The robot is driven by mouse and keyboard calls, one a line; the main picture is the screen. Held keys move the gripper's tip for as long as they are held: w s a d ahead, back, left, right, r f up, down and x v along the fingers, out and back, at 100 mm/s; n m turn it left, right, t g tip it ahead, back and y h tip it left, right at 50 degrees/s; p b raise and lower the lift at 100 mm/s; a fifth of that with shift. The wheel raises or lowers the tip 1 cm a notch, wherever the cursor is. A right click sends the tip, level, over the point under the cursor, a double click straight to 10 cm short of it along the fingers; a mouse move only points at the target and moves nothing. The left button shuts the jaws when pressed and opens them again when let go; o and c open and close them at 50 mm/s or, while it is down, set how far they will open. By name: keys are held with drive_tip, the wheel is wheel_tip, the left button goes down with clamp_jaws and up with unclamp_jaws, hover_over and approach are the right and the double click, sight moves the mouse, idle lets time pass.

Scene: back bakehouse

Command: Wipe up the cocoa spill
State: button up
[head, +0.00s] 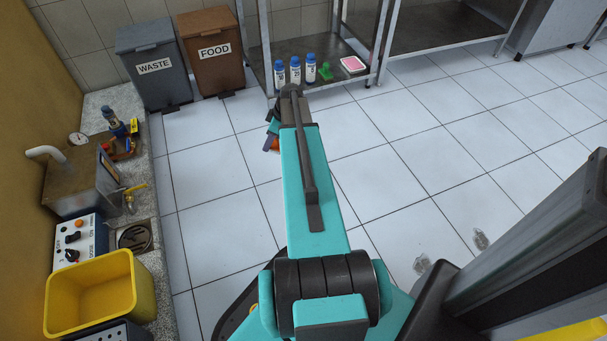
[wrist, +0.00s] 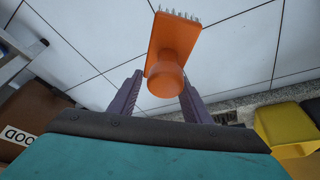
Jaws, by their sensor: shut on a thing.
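My gripper (wrist: 160,95) is shut on an orange brush (wrist: 172,45) with a round knob and a row of pale bristles. The purple fingers are on either side of the knob, and the brush is held off the floor. In the head view only a small orange part (head: 275,144) shows past my arm. A pink pad in a white tray (head: 352,65) lies on the low shelf. I see no brown cocoa spill in either view.
The low shelf (head: 300,50) also holds blue-capped bottles (head: 295,71) and a green object (head: 325,72). The WASTE bin (head: 152,66) and FOOD bin (head: 212,52) stand at the back left. A yellow tub (head: 92,295) is at the left counter. The tiled floor between is clear.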

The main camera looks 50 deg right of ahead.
drive_tip(key=s+d+f+b, duration=0.3)
drive_tip(key=s+d+f, duration=0.1)
drive_tip(key=f, duration=0.5)
drive_tip(key=s+d+f+b, duration=0.3)
drive_tip(key=s+f, duration=0.2)
drive_tip(key=f, duration=0.4)
drive_tip(key=shift+s+d+n+b, duration=0.3)
drive_tip(key=shift+s+d+b, duration=0.05)
drive_tip(key=shift+s+d, duration=0.05)
drive_tip(key=shift+f, duration=0.2)
